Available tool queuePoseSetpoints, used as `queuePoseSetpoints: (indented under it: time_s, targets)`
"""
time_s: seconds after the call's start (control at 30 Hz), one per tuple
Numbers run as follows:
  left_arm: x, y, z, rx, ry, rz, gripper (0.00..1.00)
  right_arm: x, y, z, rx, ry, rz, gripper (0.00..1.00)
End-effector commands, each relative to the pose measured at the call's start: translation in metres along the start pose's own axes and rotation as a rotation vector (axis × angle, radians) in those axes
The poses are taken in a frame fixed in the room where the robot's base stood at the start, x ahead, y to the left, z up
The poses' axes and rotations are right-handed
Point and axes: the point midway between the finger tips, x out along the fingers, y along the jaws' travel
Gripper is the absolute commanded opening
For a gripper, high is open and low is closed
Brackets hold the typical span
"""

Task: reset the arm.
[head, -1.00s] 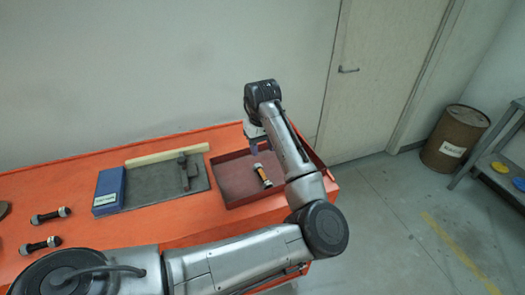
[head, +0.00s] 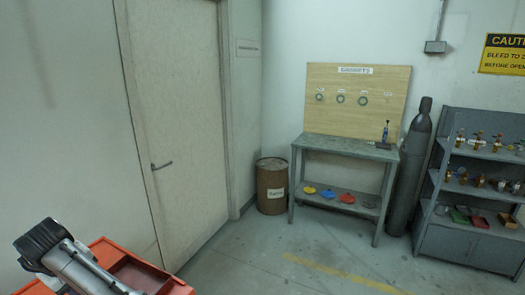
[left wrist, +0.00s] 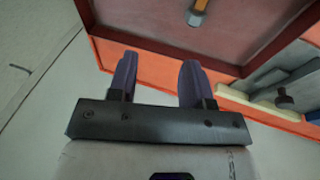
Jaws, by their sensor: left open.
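The fingers point toward the edge of the red tray (left wrist: 130,15). My right gripper is out of view.
A door (head: 178,140) stands near the left. A brown drum (head: 271,187), a grey workbench (head: 345,150) with a gasket board (head: 357,105), a gas cylinder (head: 408,175) and a shelf unit (head: 470,190) line the far wall. The floor between is clear.

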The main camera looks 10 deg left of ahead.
Motion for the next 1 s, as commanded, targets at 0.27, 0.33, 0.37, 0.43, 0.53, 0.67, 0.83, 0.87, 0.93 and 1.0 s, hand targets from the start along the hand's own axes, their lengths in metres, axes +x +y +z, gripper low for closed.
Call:
queuePoseSetpoints:
  time_s: [0.27,0.33,0.37,0.43,0.53,0.67,0.83,0.87,0.93,1.0]
  targets:
    - [-0.106,0.043,-0.032,0.064,0.394,0.415,0.45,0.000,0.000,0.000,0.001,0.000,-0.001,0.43]
    - [-0.134,0.050,-0.033,0.094,0.490,0.490,0.45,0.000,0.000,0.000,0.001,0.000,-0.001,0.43]
    - [-0.145,0.052,-0.031,0.115,0.534,0.521,0.45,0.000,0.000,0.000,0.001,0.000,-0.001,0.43]
    - [-0.167,0.058,-0.024,0.171,0.635,0.586,0.45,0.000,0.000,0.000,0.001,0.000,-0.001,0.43]
    - [-0.186,0.067,-0.003,0.282,0.754,0.652,0.45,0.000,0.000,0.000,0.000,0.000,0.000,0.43]
    - [-0.188,0.078,0.037,0.451,0.852,0.703,0.45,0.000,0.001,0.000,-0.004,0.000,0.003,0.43]
    - [-0.156,0.085,0.110,0.728,0.888,0.729,0.45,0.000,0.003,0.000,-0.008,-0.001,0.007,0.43]
    - [-0.146,0.084,0.124,0.780,0.881,0.729,0.45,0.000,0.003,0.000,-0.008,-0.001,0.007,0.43]
    - [-0.120,0.079,0.157,0.896,0.850,0.721,0.45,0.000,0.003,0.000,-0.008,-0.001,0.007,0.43]
    - [-0.091,0.070,0.189,1.004,0.805,0.705,0.45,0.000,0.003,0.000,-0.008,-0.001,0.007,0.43]
